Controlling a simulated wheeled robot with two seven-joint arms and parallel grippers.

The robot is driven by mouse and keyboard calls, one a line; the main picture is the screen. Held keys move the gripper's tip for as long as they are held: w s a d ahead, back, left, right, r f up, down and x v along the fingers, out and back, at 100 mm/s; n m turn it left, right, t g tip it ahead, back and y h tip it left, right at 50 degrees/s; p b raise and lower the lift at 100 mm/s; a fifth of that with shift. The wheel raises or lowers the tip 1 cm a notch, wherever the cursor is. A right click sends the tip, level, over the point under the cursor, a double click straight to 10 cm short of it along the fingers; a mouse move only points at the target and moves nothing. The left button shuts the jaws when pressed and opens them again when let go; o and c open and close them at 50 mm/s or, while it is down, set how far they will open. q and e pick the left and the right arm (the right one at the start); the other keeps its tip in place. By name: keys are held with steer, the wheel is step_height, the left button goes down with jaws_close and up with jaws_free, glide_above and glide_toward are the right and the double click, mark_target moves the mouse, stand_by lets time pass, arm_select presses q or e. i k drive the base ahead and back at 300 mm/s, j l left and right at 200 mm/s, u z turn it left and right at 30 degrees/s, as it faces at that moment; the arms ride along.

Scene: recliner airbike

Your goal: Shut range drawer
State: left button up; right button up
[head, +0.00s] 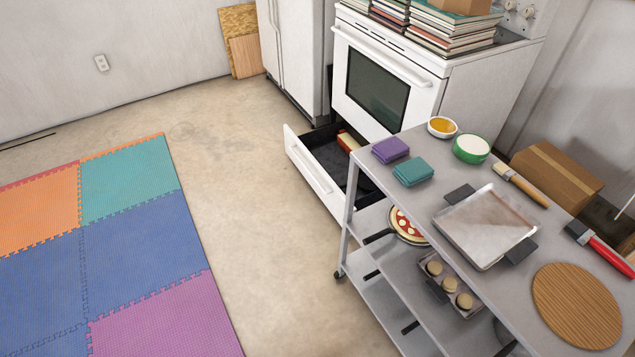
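The range (390,85) is white with a dark oven window, and it stands against the back wall. Its bottom drawer (312,178) is pulled well out, with a white front panel facing the lower left. The drawer's dark inside shows, with a reddish-brown item (349,141) in it. The drawer's right part is hidden behind the metal cart. Neither of my grippers is in the head view, and nothing of mine touches the drawer.
A metal cart (424,211) with cookware, bowls and sponges stands close in front of the range on the right. A white fridge (297,55) is left of the range. Bare floor (235,190) lies between the drawer and the coloured foam mat (135,255).

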mark_target(318, 155)
steer(key=i+j+z, duration=0.15)
steer(key=z, duration=0.4)
steer(key=i+j+z, duration=0.35)
steer(key=j, duration=0.25)
steer(key=i+j+z, duration=0.35)
steer(key=j, duration=0.35)
steer(key=i+j, duration=0.2)
steer(key=j, duration=0.15)
steer(key=i+j, duration=0.15)
steer(key=j, duration=0.25)
steer(key=i+j, duration=0.2)
steer(key=j, duration=0.15)
steer(key=i+j, duration=0.15)
steer(key=j, duration=0.25)
steer(key=i+j, duration=0.2)
steer(key=j, duration=0.15)
steer(key=i+j+z, duration=0.1)
steer(key=j, duration=0.3)
steer(key=i, duration=0.05)
